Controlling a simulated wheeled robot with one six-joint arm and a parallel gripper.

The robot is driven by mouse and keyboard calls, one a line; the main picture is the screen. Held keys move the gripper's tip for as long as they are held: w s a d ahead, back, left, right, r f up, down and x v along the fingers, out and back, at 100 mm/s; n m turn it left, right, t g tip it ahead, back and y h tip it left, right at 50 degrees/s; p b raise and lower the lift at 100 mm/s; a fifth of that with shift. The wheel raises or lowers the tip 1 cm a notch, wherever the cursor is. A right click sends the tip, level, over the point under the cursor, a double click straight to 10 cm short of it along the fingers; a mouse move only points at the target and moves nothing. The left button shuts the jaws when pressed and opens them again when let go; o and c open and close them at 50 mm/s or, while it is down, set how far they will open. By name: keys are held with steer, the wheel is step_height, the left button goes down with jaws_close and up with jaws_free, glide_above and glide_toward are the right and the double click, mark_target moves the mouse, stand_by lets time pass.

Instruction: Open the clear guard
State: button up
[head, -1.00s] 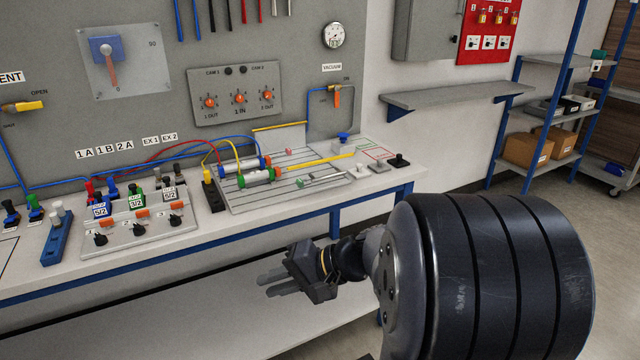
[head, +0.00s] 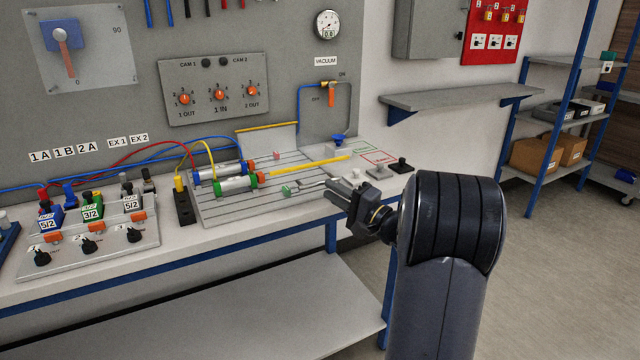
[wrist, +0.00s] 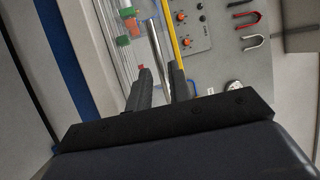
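I take the upright panel with a yellow top edge (head: 266,126), behind the two cylinders in the head view, for the clear guard, though I cannot tell for sure. A yellow bar (head: 310,163) also lies across the slotted plate in front of it; a yellow bar shows in the wrist view (wrist: 171,38) too. My gripper (head: 330,190) is at the front right edge of the slotted plate, pointing left. Its fingers (wrist: 159,72) are apart in the wrist view, with a metal rod (wrist: 156,45) beyond the gap. I cannot tell if they touch anything.
Two clear cylinders (head: 236,183) with blue and green ends lie on the slotted plate (head: 210,209). A small green-ended part (head: 289,190) is left of my gripper. Valves (head: 90,208) fill the bench's left side.

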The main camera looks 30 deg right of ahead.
mark_target(320, 184)
steer(key=x, duration=0.4)
steer(key=shift+w+a, duration=0.15)
steer(key=shift+w, duration=0.2)
jaws_close()
